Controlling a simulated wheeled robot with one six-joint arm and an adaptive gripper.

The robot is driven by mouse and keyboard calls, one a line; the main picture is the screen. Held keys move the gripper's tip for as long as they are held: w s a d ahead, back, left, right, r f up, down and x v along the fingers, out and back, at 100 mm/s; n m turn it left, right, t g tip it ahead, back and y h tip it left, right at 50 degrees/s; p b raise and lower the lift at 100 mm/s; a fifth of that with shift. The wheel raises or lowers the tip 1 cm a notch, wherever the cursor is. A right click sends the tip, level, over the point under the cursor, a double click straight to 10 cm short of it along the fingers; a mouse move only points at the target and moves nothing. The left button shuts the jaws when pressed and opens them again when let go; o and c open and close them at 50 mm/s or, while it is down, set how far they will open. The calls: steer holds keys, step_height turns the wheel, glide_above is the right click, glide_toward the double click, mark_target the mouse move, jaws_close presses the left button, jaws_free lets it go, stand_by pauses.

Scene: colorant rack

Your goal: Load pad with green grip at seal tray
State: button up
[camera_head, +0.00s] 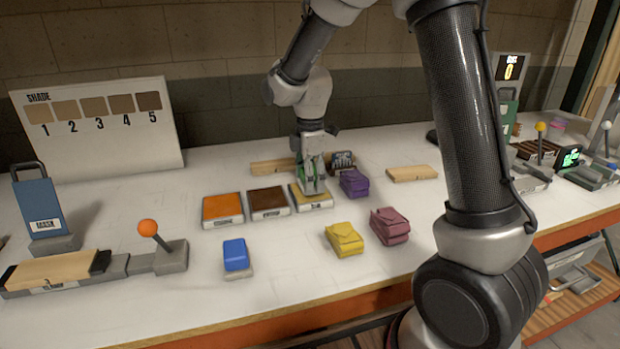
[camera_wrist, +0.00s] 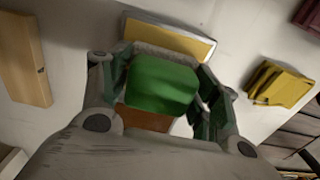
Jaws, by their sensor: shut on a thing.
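My gripper (camera_head: 313,182) is shut on the green grip (camera_wrist: 162,84) of a pad, and the pad's pale fuzzy edge shows just past the grip in the wrist view. The seal tray appears to be the shallow tray with yellow liquid (camera_head: 327,202); its label is too small to read. It also shows in the wrist view (camera_wrist: 192,41), directly beyond the pad. My gripper is over this tray in the head view. I cannot tell whether the pad's underside touches the liquid. My fingers hide part of the tray.
An orange tray (camera_head: 222,209) and a dark brown tray (camera_head: 268,202) stand to the left. A blue-gripped pad (camera_head: 236,256) lies in front. Yellow (camera_head: 344,238), maroon (camera_head: 389,226) and purple (camera_head: 354,183) pouches lie nearby. A wooden board (camera_head: 412,173) lies to the right.

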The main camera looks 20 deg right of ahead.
steer(key=shift+f, duration=0.6)
stand_by(1.3)
steer(key=shift+r, duration=3.55)
